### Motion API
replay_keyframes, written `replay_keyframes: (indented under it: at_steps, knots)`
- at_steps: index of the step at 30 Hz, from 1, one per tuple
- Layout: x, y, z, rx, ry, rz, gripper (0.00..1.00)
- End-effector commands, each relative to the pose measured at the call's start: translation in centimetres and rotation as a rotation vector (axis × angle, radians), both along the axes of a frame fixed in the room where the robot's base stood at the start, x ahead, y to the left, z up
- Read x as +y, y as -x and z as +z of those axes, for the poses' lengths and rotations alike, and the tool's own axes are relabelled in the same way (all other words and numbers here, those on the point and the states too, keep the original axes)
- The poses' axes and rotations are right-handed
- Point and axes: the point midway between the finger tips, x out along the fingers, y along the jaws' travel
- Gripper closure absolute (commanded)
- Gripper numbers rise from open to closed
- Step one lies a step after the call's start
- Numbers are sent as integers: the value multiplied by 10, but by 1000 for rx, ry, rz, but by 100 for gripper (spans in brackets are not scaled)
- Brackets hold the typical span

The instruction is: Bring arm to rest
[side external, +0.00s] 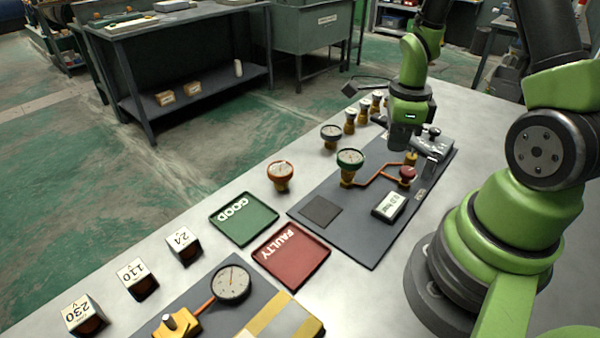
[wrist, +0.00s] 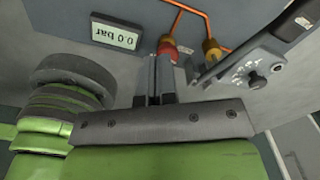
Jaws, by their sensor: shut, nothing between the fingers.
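My gripper (side external: 404,140) hangs over the far part of the dark panel (side external: 345,235), near a red knob (side external: 407,173) and a copper pipe. In the wrist view its two fingers (wrist: 155,72) are together with nothing held. The red knob (wrist: 167,50) shows just beyond the fingertips; I cannot tell whether they touch. A green-rimmed gauge (side external: 350,159) stands on the panel at the pipe's other end. A small display (wrist: 115,33) reads 0.0 bar.
A grey device with a dial (wrist: 252,78) is close beside my fingers. An orange-rimmed gauge (side external: 281,171), a dark-rimmed gauge (side external: 331,132), a green GOOD tray (side external: 262,228) and a red FAULTY tray (side external: 305,270) are on the table. Labelled blocks (side external: 137,277) stand at the front left.

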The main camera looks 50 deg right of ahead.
Motion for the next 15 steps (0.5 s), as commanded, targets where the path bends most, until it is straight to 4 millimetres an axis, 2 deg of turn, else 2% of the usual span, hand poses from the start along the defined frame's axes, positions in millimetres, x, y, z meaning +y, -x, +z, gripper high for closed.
replay_keyframes:
  at_steps: [5,8,11,15]
  knots:
    - [1,-2,4,-7,4,22,100]
    - [7,-7,20,-38,21,130,100]
    - [21,-15,51,-97,57,346,100]
    - [53,-18,102,-196,132,749,100]
